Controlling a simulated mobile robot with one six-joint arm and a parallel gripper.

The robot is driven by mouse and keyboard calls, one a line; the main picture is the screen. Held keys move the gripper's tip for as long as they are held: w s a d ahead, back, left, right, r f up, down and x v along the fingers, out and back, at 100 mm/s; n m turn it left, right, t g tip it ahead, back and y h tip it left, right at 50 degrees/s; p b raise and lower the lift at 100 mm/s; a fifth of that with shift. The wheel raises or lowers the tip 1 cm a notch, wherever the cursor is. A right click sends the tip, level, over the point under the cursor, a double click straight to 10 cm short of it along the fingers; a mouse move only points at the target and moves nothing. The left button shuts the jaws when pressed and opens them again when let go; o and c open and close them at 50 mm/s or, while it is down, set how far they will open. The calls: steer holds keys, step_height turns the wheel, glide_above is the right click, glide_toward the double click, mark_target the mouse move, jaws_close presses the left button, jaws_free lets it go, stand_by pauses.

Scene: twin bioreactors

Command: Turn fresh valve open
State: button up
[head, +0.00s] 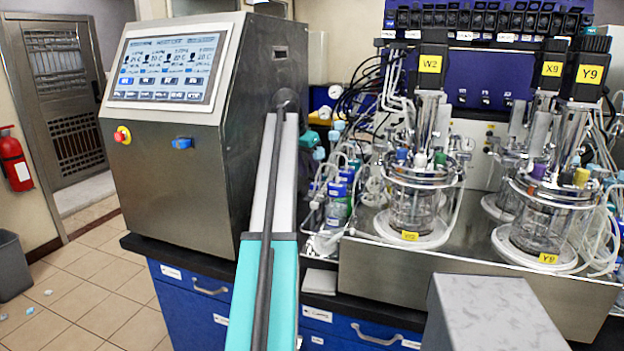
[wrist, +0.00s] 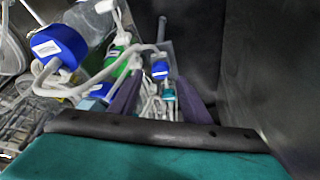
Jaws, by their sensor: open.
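No part is readable as the fresh valve in either view; the small labels are too blurred. Several small teal-blue fittings (head: 319,153) sit among tubing between the control cabinet and the bioreactors in the head view. In the wrist view, a blue piece with a white label (wrist: 160,68) and a teal piece (wrist: 168,96) below it lie beyond and between my fingers. My gripper (wrist: 160,104) shows there as two dark purple fingers, apart, with thin tubes visible between them. I see no contact with a valve. In the head view my arm reaches up beside the cabinet, and the gripper is hidden.
The steel control cabinet (head: 175,190) with a screen stands close left of my arm. Glass bioreactors labelled W2 (head: 412,205) and Y9 (head: 540,225) stand right on a steel base. Blue-capped bottles (head: 338,200) and loose tubes crowd the gap. A large blue cap (wrist: 60,46) is near my left finger.

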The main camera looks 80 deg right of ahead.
mark_target(315, 184)
steer(key=shift+x, duration=2)
steer(key=c, duration=0.8)
steer(key=shift+d, duration=0.35)
steer(key=shift+c, duration=1.2)
steer(key=shift+s+a+r, duration=0.1)
steer(key=shift+a, duration=0.15)
